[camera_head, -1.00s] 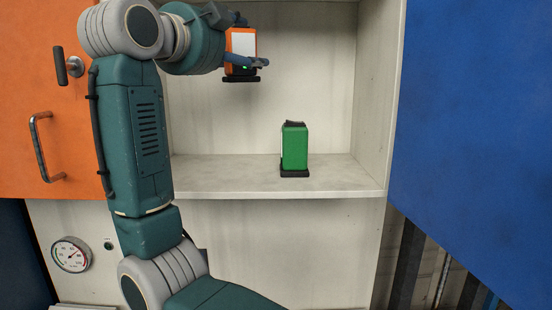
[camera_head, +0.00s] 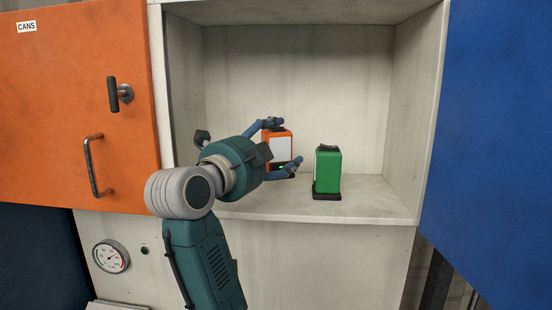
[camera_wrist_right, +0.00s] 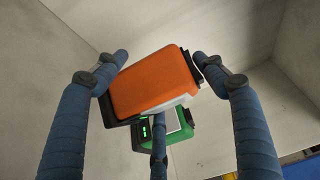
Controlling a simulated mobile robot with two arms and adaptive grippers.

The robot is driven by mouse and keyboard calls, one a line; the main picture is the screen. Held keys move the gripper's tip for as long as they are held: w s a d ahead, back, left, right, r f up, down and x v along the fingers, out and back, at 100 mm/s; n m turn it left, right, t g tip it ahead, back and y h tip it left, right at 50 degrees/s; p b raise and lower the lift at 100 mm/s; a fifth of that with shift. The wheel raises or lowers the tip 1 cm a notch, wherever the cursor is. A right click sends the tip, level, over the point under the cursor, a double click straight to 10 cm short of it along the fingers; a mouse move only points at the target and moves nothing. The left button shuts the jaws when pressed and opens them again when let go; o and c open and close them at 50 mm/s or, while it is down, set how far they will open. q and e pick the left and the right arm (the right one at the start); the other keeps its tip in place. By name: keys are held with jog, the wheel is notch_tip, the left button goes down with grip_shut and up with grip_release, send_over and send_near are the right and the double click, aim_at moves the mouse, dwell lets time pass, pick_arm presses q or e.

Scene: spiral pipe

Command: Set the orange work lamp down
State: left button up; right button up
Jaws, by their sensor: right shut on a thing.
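The orange work lamp (camera_head: 280,146) is inside the open cupboard, upright, with a white panel and a green light low on its front. My right gripper (camera_head: 289,146) is shut on it, with blue fingers on either side. In the right wrist view the lamp (camera_wrist_right: 155,82) sits between the fingers. Its dark base is close to the shelf (camera_head: 370,208); I cannot tell whether it touches. My left gripper is not in view.
A green lamp (camera_head: 328,172) stands on the shelf just right of the orange lamp. The shelf is clear to its right. An orange door (camera_head: 60,120) stands on the left and a blue door (camera_head: 495,130) on the right.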

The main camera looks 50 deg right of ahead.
aim_at(274, 165)
notch_tip(274, 165, down, 3)
jog(key=shift+f+p, duration=0.1)
jog(key=shift+p, duration=0.35)
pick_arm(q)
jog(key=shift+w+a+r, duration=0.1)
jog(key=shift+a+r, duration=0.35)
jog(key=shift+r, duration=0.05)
pick_arm(e)
jog(key=shift+d+f, duration=0.1)
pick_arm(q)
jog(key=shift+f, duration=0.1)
pick_arm(e)
jog(key=shift+f, duration=0.1)
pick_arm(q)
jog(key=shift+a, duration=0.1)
pick_arm(e)
jog(key=o, duration=1.4)
jog(key=shift+o, duration=0.2)
jog(key=shift+a+b, duration=0.3)
pick_arm(q)
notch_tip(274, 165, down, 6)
jog(key=b, duration=0.5)
jog(key=shift+b, duration=0.3)
pick_arm(e)
jog(key=v, duration=1.1)
jog(key=shift+a, duration=0.3)
